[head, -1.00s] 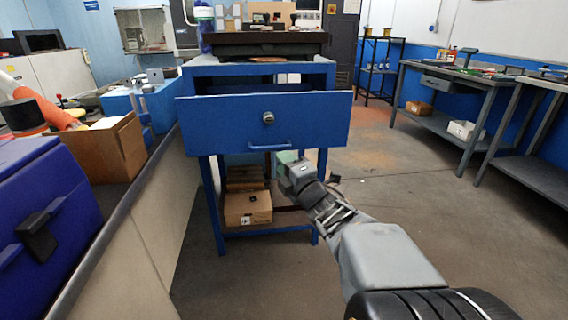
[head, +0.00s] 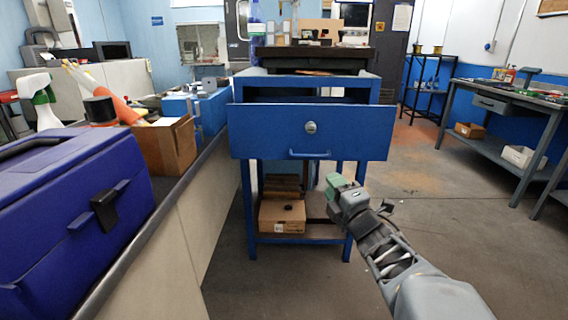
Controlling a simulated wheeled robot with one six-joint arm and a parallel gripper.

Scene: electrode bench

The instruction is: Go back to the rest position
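My gripper (head: 334,184) is at the end of my arm in the lower right of the head view. It is in front of the blue bench's right legs, below and apart from the drawer handle. Its green-grey fingers point away from me, and I cannot make out a gap between them. The blue drawer (head: 311,132) of the bench is pulled out, with a round lock and a blue handle (head: 309,154) on its front. I see nothing held in my gripper.
A long counter at left carries a blue case (head: 60,215), a cardboard box (head: 167,146) and a spray bottle (head: 42,103). A cardboard box (head: 281,216) sits on the bench's lower shelf. A grey workbench (head: 500,145) stands at right. The floor (head: 440,205) between is clear.

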